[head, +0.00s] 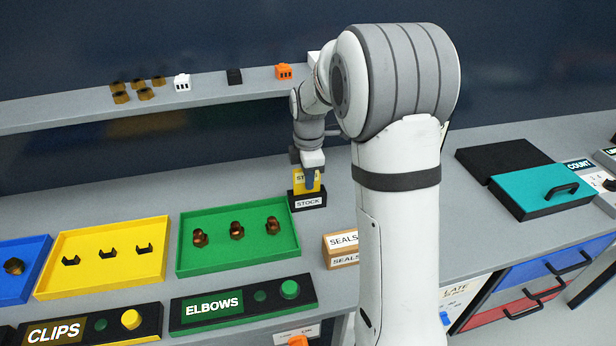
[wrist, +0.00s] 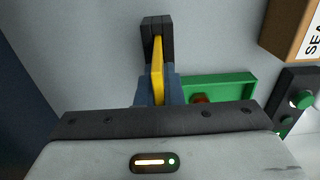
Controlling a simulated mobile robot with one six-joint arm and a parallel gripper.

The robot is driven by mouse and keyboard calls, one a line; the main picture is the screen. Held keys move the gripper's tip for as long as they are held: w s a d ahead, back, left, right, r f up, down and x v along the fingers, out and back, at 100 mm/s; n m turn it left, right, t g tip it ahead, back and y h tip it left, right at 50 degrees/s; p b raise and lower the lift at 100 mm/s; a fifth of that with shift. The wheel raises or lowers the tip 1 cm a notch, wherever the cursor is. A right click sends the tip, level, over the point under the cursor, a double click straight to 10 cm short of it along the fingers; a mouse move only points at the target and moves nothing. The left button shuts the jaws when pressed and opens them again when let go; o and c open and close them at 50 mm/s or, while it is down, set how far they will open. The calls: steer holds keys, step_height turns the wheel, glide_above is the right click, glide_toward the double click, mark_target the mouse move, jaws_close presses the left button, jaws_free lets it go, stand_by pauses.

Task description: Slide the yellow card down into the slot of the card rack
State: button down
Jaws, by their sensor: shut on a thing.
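The yellow card (head: 299,179) is upright in my gripper (head: 310,177), directly above or at the black card rack (head: 308,201) labelled STOCK. In the wrist view, the blue fingers of my gripper (wrist: 158,92) are shut on the yellow card (wrist: 157,65), one on each side. The black rack (wrist: 158,24) shows beyond the card, roughly in line with it. The card's lower edge and the slot are hidden, so I cannot tell how far the card is in the slot, if at all.
A green tray (head: 183,252) with several brown elbows lies to the left of the rack. A SEALS box (head: 342,258) stands in front and to the right. A shelf (head: 209,96) with small parts runs behind.

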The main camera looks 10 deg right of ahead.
steer(key=shift+f+b, duration=0.55)
steer(key=shift+f, duration=0.35)
steer(key=c, duration=1.5)
jaws_free()
step_height(320, 180, up, 7)
steer(key=shift+a+r, duration=0.1)
steer(key=shift+r, duration=0.35)
steer(key=s+a+m+t, duration=0.1)
steer(key=s+m+t, duration=0.1)
steer(key=s+m, duration=1.5)
steer(key=s, duration=0.8)
steer(key=shift+s+m+t, duration=0.4)
